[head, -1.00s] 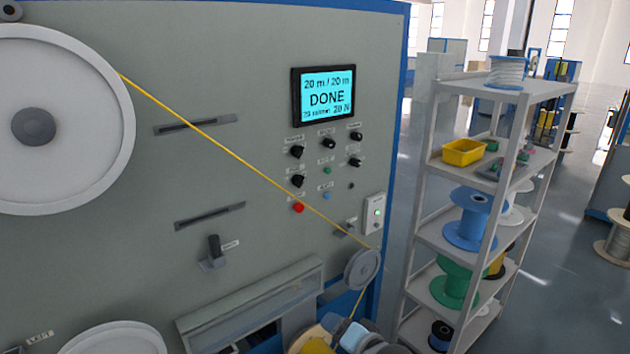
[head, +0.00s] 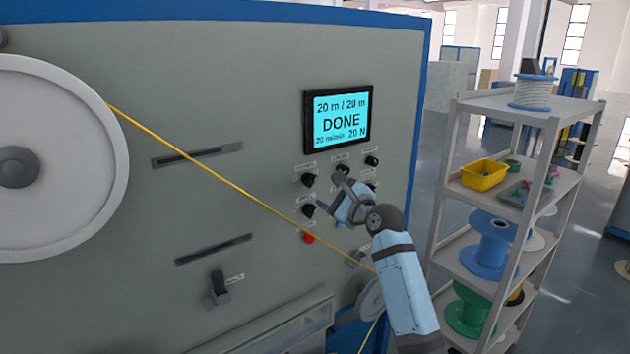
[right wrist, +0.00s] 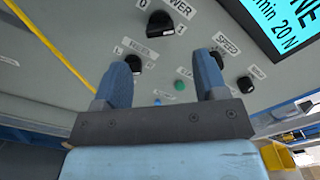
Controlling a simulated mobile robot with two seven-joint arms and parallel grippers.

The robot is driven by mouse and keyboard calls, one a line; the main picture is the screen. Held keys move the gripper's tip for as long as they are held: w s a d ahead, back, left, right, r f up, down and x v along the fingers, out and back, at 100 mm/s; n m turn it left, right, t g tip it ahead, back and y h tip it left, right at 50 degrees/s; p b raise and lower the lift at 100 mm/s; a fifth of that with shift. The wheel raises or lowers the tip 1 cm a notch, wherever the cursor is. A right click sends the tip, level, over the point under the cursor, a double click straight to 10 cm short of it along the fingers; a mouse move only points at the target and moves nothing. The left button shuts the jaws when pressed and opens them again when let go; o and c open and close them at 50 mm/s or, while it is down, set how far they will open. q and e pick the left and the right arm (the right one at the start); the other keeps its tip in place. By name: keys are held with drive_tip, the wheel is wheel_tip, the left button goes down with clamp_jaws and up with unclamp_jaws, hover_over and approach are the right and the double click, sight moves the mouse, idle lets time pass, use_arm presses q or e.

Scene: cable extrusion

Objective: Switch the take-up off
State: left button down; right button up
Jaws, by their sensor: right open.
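The grey machine panel carries several black knobs. An upper-left knob (head: 308,180) shows in the right wrist view as the knob labelled POWER (right wrist: 160,22). A second knob (head: 308,210) sits below it; in the right wrist view this lower knob (right wrist: 133,63) is at the left fingertip, its label partly hidden. I cannot read which knob is the take-up. My right gripper (head: 328,192) is open and empty in front of the knobs. Its fingers (right wrist: 162,66) point at the panel, the right one near the SPEED knob (right wrist: 217,58). My left gripper is out of view.
The display (head: 338,120) reads DONE above the knobs. A red button (head: 308,238) and a taut yellow cable (head: 235,187) lie close below my gripper. A large white reel (head: 65,150) is at the left, and a shelf rack (head: 505,190) stands to the right.

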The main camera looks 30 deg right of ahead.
sight(313, 182)
drive_tip(key=w, duration=0.4)
drive_tip(key=w+a+p, duration=0.1)
drive_tip(key=w, duration=0.1)
drive_tip(key=shift+r, duration=0.1)
drive_tip(key=shift+w, duration=0.6)
drive_tip(key=c, duration=0.9)
